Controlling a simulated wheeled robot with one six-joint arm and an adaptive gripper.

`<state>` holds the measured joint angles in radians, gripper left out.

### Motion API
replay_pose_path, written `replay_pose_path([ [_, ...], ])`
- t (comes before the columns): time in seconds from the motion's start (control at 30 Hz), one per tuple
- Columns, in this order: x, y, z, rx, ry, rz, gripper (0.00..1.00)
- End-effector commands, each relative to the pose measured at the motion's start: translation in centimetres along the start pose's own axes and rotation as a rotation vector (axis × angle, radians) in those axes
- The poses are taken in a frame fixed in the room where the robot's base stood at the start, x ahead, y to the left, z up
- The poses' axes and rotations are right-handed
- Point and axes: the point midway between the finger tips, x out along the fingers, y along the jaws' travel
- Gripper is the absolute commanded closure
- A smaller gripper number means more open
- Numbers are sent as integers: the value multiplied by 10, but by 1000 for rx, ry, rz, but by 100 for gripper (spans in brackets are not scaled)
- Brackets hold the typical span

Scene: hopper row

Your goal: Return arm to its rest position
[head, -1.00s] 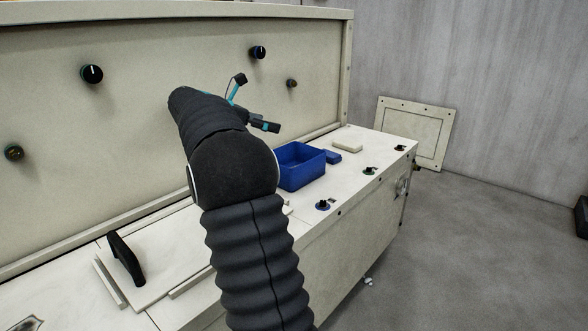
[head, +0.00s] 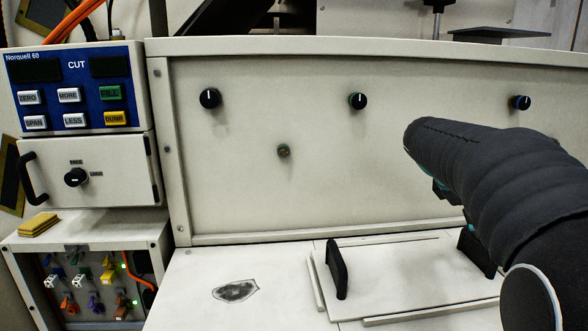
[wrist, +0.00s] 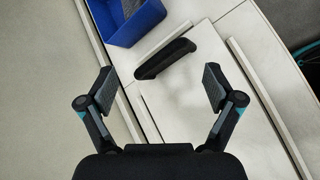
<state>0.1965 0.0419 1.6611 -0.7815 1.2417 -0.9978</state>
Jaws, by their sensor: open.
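My gripper (wrist: 159,87) is open and empty in the wrist view, its two dark fingers wide apart. It is over the pale bench top, with a black handle (wrist: 166,58) beyond the gap between the fingers. In the head view my dark sleeved arm reaches in from the right, in front of the pale panel. Only a little teal and black of the gripper shows below the sleeve there; its fingers are hidden behind the arm.
A sliding cover (head: 400,285) with two black handles lies on the bench. A blue bin (wrist: 98,20) is at the wrist view's top. Knobs (head: 210,98) stick out from the panel.

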Motion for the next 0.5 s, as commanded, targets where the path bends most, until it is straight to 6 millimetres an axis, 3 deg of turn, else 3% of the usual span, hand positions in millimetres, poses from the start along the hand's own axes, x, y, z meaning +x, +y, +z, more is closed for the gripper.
replay_pose_path([
  [0.2,-39,-84,-24,282,227,-40,9],
  [0.5,-75,-205,-58,683,501,-208,9],
])
